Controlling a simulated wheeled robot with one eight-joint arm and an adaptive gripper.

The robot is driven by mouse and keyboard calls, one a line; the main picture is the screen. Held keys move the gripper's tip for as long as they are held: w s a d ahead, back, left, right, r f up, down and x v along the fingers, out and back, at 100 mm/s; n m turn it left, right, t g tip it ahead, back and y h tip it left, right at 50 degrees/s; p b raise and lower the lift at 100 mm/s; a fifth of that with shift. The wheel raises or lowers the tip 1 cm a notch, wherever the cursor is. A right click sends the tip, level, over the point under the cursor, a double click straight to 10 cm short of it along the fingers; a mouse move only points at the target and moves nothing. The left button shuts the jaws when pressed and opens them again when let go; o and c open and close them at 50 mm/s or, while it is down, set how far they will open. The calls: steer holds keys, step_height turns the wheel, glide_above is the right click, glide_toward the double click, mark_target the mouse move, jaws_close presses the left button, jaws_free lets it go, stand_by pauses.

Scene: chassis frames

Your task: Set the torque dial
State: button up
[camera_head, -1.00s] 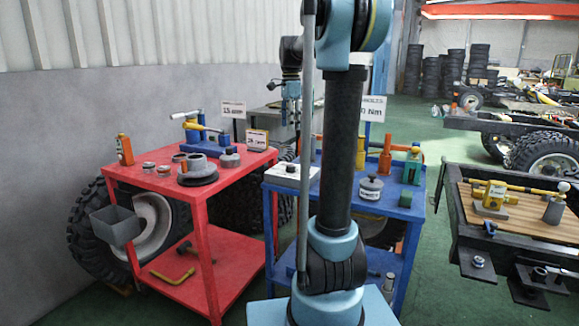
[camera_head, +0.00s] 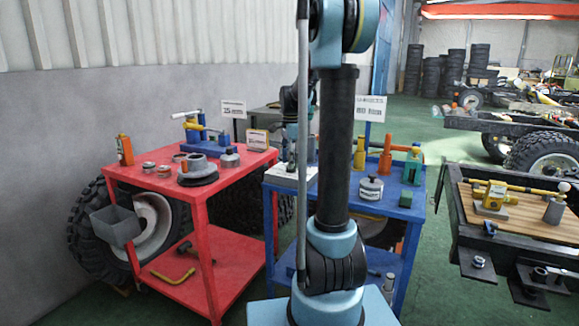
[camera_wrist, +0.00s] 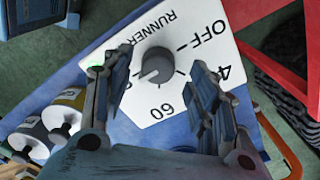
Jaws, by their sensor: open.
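A dark round dial knob (camera_wrist: 157,66) sits on a white plate (camera_wrist: 150,100) in the wrist view. The plate reads RUNNER, OFF and 60, with a partly cut 4 and another figure partly behind the left finger. I cannot tell which mark the knob points at. My gripper (camera_wrist: 161,60) is open, with one finger on each side of the knob and gaps visible between. In the head view the white box (camera_head: 283,178) stands on the blue cart (camera_head: 385,208), and my gripper (camera_head: 292,158) is low over it, partly hidden by my arm.
Jars (camera_wrist: 30,140) stand close beside the plate. The blue cart also holds a grey weight (camera_head: 370,187), orange and yellow bottles and a green block (camera_head: 412,170). A red cart (camera_head: 150,180) with tools stands left. A flatbed with a wooden top (camera_head: 530,218) stands right.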

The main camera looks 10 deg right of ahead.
steer(key=shift+f, duration=0.95)
steer(key=c, duration=1.1)
